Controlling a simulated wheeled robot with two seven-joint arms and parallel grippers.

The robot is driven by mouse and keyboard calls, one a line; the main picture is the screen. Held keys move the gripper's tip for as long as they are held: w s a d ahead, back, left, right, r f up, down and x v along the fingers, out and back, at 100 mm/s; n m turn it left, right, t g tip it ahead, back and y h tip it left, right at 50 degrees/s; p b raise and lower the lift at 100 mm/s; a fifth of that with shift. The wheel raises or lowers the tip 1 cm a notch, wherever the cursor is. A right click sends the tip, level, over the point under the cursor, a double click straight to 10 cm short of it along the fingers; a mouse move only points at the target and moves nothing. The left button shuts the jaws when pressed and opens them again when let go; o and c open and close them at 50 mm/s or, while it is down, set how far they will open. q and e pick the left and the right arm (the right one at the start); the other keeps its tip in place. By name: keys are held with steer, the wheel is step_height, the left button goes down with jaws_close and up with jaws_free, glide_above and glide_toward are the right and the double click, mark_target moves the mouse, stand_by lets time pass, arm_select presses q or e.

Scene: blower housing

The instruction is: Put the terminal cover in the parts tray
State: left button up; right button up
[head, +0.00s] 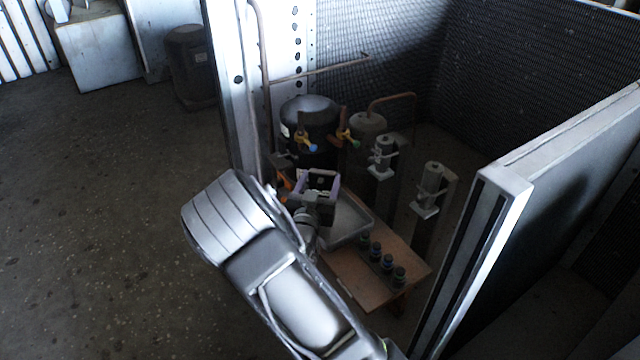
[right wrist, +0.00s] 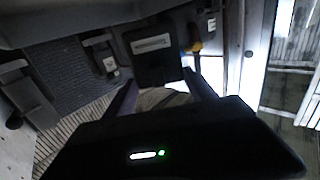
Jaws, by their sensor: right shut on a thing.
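The terminal cover (head: 319,181) is a small dark box, held between the purple fingers of my right gripper (head: 318,186). In the right wrist view the cover (right wrist: 155,65) is black with a pale label, between the fingertips. The gripper is shut on it, in front of the black compressor. The parts tray (head: 357,232) is a shallow grey tray on a wooden bench, just right of and below the gripper in the head view. My arm and gripper hide its left part. My left gripper is not in view.
The black compressor (head: 309,117) has coloured valve handles and copper pipes beside it. Several dark capped cylinders (head: 398,276) stand on the wooden bench (head: 412,262). Two grey valve units (head: 432,185) stand on posts to the right. Housing panels (head: 480,250) enclose the area.

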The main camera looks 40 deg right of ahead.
steer(key=shift+f+b, duration=0.55)
steer(key=shift+f, duration=0.05)
steer(key=o, duration=1.4)
steer(key=shift+r+p, duration=0.45)
steer(key=shift+r, duration=0.05)
steer(key=shift+r+p, duration=0.4)
steer(key=v, duration=0.4)
steer(key=p+v, duration=0.1)
steer(key=v, duration=0.3)
steer(key=p+v, duration=0.1)
steer(key=v, duration=0.3)
steer(key=shift+f, duration=0.25)
